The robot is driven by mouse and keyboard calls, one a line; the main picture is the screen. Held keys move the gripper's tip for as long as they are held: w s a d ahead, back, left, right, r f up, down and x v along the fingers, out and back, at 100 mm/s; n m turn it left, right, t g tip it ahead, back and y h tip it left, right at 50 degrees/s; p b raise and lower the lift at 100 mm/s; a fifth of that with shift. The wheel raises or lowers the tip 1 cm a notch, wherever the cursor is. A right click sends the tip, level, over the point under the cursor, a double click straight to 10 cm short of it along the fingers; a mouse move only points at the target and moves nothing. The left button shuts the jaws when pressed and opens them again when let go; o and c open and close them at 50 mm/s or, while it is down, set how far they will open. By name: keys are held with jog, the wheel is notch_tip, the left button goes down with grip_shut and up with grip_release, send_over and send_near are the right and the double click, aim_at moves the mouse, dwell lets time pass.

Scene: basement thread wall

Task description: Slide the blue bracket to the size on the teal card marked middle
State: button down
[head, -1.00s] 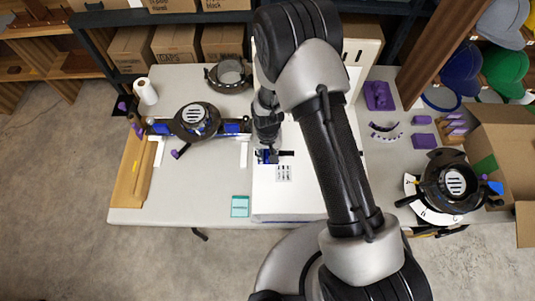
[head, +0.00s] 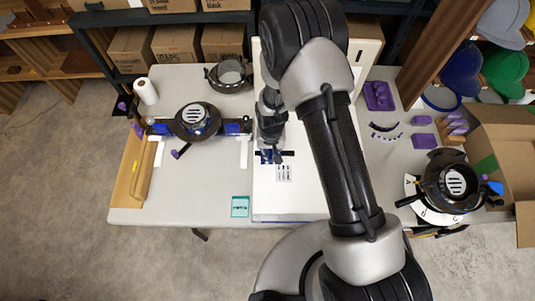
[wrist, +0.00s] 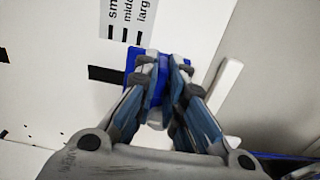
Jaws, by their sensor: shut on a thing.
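The blue bracket (wrist: 133,62) is between the fingers of my gripper (wrist: 162,64) in the wrist view, largely covered by them. My gripper is shut on it. In the head view, my gripper (head: 272,155) is low over the white panel, with a bit of the blue bracket (head: 265,157) showing. A black strip (wrist: 105,74) runs out to the left of the bracket. A white label (wrist: 140,25) beside it carries size words and short black marks; "middle" is partly readable. The teal card (head: 240,207) lies on the table left of the panel; its print is too small to read.
The white panel (head: 300,205) has clear surface around the label. A dark ring-shaped device (head: 197,121) stands on the left table, another (head: 452,182) on the right beside an open carton (head: 500,130). Purple parts (head: 379,95) lie at the right.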

jog(key=shift+d, duration=0.35)
jog(key=c, duration=1.7)
grip_release()
jog(key=shift+r, duration=0.1)
notch_tip(320, 180, up, 12)
jog(key=shift+f, duration=0.1)
